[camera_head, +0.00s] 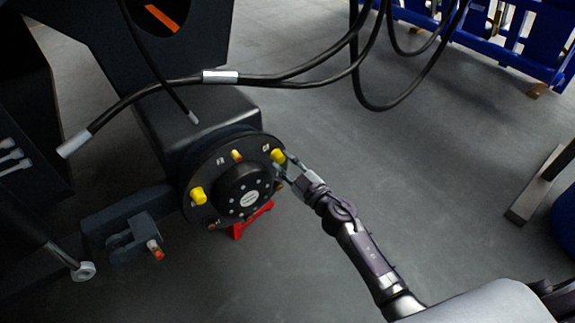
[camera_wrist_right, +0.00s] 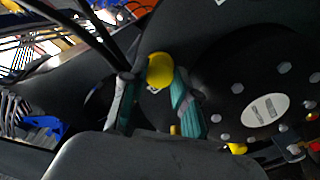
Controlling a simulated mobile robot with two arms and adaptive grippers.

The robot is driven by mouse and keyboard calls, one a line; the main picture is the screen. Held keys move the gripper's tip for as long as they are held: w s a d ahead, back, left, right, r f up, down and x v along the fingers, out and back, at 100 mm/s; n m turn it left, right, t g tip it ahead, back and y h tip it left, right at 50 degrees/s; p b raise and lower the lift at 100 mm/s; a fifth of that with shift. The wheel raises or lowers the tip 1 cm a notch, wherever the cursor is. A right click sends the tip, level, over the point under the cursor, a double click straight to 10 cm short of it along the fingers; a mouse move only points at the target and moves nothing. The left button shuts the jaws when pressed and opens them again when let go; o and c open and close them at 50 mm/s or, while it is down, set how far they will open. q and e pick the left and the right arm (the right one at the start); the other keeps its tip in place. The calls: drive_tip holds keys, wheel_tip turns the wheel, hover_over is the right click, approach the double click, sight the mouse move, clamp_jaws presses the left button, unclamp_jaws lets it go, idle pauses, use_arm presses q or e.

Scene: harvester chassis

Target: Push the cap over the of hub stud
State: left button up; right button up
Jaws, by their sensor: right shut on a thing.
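The round black hub (camera_head: 236,180) faces me in the head view, with a pale oval label at its middle. My right gripper (camera_head: 284,165) is at the hub's upper right edge, shut on a yellow cap (camera_head: 278,155). In the right wrist view the cap (camera_wrist_right: 160,70) sits between the tips of the two greenish fingers. The stud behind this cap is hidden, so I cannot tell how far over it the cap sits. Another yellow cap (camera_head: 197,195) is at the hub's left side. A small orange-yellow stud (camera_head: 237,155) shows at the hub's top. My left gripper is not in view.
A red stand (camera_head: 250,220) is below the hub. Black hoses (camera_head: 290,78) hang across the space above it. A blue rack (camera_head: 500,45) stands at the back right. The grey floor between is clear.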

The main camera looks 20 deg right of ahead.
drive_tip(key=shift+w+a, duration=0.1)
drive_tip(key=shift+w, duration=0.15)
drive_tip(key=o, duration=0.9)
drive_tip(key=shift+o, duration=0.2)
drive_tip(key=shift+p+v, duration=0.6)
drive_tip(key=shift+v, duration=1.8)
drive_tip(key=shift+s, duration=0.15)
drive_tip(key=v, duration=1.2)
